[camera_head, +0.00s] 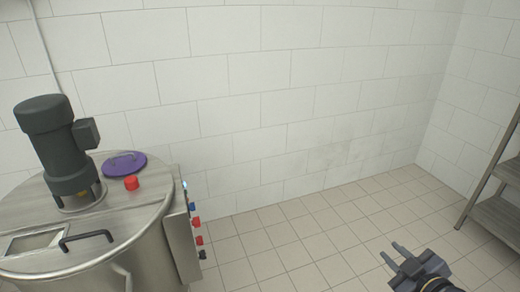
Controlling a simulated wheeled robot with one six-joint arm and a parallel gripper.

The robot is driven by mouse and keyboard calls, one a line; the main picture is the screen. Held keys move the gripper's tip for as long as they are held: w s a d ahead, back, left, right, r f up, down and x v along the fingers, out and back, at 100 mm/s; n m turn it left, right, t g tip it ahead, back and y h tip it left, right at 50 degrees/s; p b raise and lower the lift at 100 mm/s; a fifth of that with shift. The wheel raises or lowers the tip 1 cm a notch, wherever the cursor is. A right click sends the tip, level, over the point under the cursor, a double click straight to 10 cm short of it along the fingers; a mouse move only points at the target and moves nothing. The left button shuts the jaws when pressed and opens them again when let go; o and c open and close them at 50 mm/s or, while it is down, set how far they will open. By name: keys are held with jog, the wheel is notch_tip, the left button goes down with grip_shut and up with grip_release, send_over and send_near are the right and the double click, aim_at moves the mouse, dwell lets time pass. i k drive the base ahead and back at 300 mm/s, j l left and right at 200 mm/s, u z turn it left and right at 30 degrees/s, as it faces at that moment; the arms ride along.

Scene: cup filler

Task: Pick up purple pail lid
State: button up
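The purple pail lid (124,164) lies on top of a steel tank (147,216) at the left. It is a flat, round disc with a dark handle-like mark on it. It sits near the back rim, behind a red knob. My gripper (389,250) is at the lower right, far from the lid and over the floor. Its two fingers are apart with nothing between them, and they point up and left.
A dark motor (60,145) stands on the tank, left of the lid. A red knob (131,183) and a dark bar handle (86,239) are nearby. A control box (186,230) with coloured buttons is on the tank's side. A metal shelf (495,215) stands at right. Tiled floor between is clear.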

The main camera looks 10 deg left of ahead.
aim_at(125, 164)
jog(key=i+u, duration=0.1)
jog(key=u, duration=0.35)
jog(key=i+j+u, duration=0.1)
jog(key=u, duration=0.4)
jog(key=i+u, duration=0.1)
jog(key=u, duration=0.35)
jog(key=i+u, duration=0.1)
jog(key=u, duration=0.4)
jog(key=i+l+u, duration=0.65)
jog(key=l, duration=0.2)
jog(key=i+l+u, duration=0.1)
jog(key=l+u, duration=0.15)
jog(key=i+l+u, duration=0.2)
jog(key=l, duration=0.2)
jog(key=i+l, duration=0.1)
jog(key=l, duration=0.25)
jog(key=i+l, duration=0.1)
jog(key=l, duration=0.3)
jog(key=i+l, duration=0.1)
jog(key=l, duration=0.25)
